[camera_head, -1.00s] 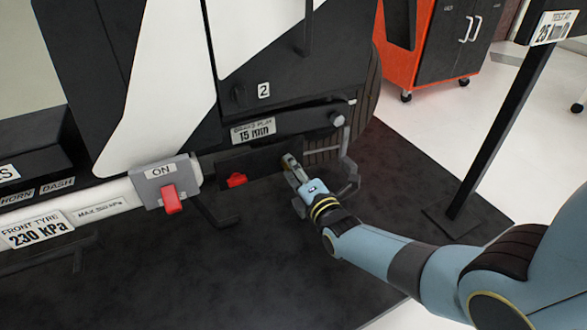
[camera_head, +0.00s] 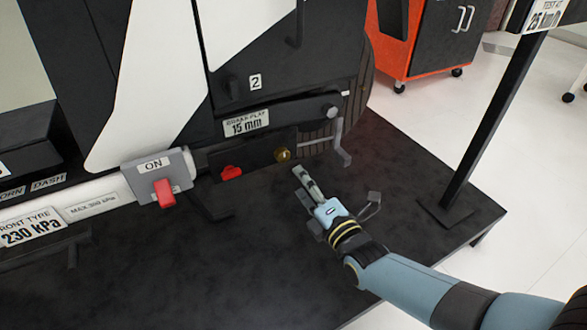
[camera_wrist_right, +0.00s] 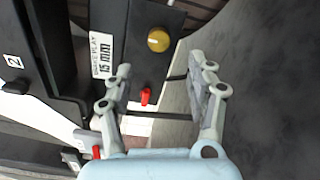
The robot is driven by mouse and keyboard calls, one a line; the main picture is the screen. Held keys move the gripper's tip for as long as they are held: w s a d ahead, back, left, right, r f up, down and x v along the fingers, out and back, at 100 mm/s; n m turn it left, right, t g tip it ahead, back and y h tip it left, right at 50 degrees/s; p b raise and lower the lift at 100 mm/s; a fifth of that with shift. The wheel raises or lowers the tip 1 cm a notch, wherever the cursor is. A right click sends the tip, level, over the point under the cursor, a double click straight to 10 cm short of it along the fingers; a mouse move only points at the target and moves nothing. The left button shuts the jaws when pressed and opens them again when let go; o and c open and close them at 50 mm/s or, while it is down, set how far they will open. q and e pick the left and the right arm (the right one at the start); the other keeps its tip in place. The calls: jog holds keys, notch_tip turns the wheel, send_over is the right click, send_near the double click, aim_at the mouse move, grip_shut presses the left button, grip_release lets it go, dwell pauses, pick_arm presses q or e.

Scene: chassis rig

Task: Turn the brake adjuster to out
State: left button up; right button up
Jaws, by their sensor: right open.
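A round brass-yellow knob (camera_head: 283,154), which looks like the brake adjuster, sits on a dark panel below the "BRAKE PLAY 15 mm" label (camera_head: 247,123). In the right wrist view the knob (camera_wrist_right: 158,39) lies beyond the fingertips, with a faint line across its face; I cannot read any setting marks. My right gripper (camera_head: 308,183) is open and empty, apart from the knob, to its lower right in the head view. Its two fingers also show spread in the wrist view (camera_wrist_right: 161,68). My left gripper is not in view.
A red knob (camera_head: 231,173) sits left of the brass one. A grey box with a red switch (camera_head: 164,192) reads ON. A bent metal pedal or lever (camera_head: 342,150) stands right of the brass knob. The dark platform (camera_head: 270,270) is clear in front.

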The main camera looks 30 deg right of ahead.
jog(key=shift+s+a, duration=0.1)
jog(key=shift+s, duration=1.6)
